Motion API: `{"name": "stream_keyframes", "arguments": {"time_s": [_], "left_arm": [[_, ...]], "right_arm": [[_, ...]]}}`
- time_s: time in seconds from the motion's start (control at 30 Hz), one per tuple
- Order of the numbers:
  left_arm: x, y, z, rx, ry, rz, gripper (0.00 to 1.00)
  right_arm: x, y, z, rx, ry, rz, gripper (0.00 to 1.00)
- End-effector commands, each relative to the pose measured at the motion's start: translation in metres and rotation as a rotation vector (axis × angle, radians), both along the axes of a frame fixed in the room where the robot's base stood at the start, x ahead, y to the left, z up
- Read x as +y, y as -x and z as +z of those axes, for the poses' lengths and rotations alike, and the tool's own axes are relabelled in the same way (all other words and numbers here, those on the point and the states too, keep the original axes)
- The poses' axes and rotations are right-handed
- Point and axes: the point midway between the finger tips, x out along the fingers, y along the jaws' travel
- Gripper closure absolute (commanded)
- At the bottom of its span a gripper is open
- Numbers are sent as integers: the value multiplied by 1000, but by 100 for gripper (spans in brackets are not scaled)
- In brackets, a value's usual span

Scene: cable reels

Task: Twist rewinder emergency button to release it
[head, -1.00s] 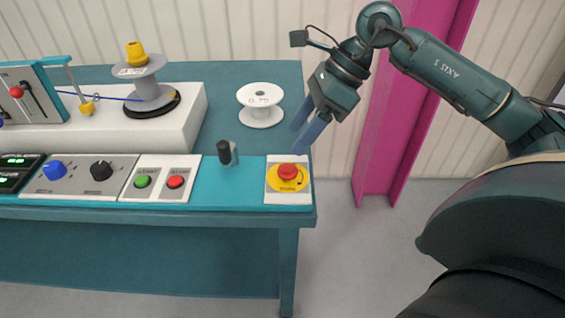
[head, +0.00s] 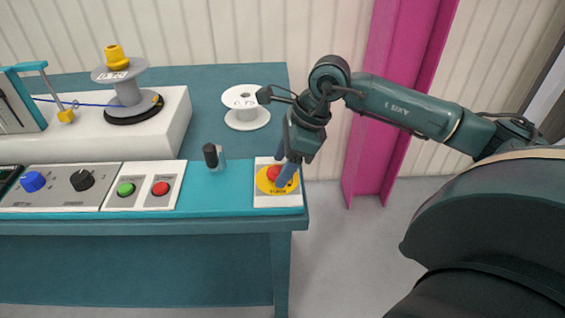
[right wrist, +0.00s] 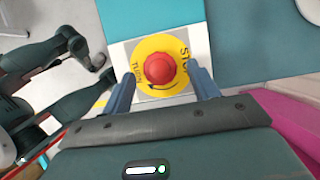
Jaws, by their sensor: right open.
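The emergency button (head: 275,174) is a red mushroom knob on a yellow disc (head: 264,185), set on a white plate at the right front corner of the rewinder bench. In the right wrist view the red knob (right wrist: 159,70) lies between and just beyond my fingertips, on the disc marked STOP and TURN with an arrow. My right gripper (head: 284,178) is open, its blue fingers pointing down over the button and partly covering it. In the right wrist view my right gripper (right wrist: 164,82) has one finger on each side of the knob; I cannot tell contact. My left gripper is not in the head view.
Green (head: 126,190) and red (head: 160,188) push buttons and dark and blue knobs are left on the panel. A white empty reel (head: 247,118) lies behind. A magenta column (head: 398,100) stands right of the bench.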

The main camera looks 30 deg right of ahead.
Motion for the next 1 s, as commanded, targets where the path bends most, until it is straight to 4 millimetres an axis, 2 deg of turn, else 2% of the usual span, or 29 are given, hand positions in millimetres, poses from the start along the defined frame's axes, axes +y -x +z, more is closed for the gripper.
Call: {"name": "stream_keyframes", "arguments": {"time_s": [0.33,0.9,1.0], "left_arm": [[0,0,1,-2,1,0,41],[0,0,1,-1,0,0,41],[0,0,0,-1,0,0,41]], "right_arm": [[2,-1,-4,-1,-1,0,40],[2,-1,-4,-1,-1,0,85],[2,-1,-4,-1,-1,-2,85]]}}
